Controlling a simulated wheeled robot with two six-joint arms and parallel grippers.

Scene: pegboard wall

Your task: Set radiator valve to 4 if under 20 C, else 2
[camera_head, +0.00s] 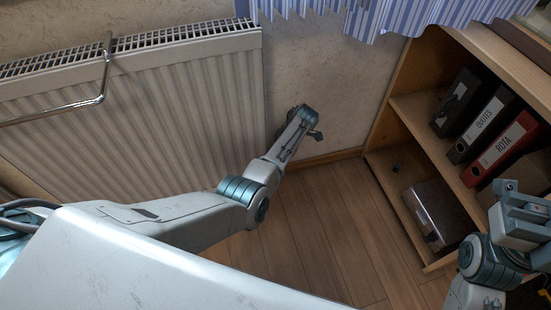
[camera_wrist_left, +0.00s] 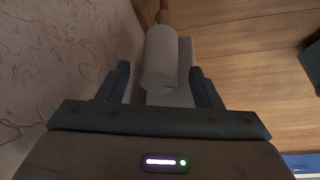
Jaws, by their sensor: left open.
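A white cylindrical radiator valve head (camera_wrist_left: 160,62) shows in the left wrist view, with a copper-coloured pipe end (camera_wrist_left: 163,17) beyond it. My left gripper (camera_wrist_left: 160,72) is open, one finger on each side of the valve head, with a visible gap on both sides. How far the head sits between the fingers I cannot tell. In the head view my left gripper (camera_head: 311,120) is low by the wall, right of the white radiator (camera_head: 190,110); the valve is not discernible there. My right gripper (camera_head: 520,213) is at the right edge, its jaws unclear. No dial numbers or temperature reading are visible.
A metal towel rail (camera_head: 75,103) crosses the radiator front. A wooden shelf unit (camera_head: 408,150) on the right holds binders (camera_head: 485,122) and a metal box (camera_head: 437,212). A striped curtain (camera_head: 330,10) hangs above. The wooden floor (camera_head: 330,225) between is clear.

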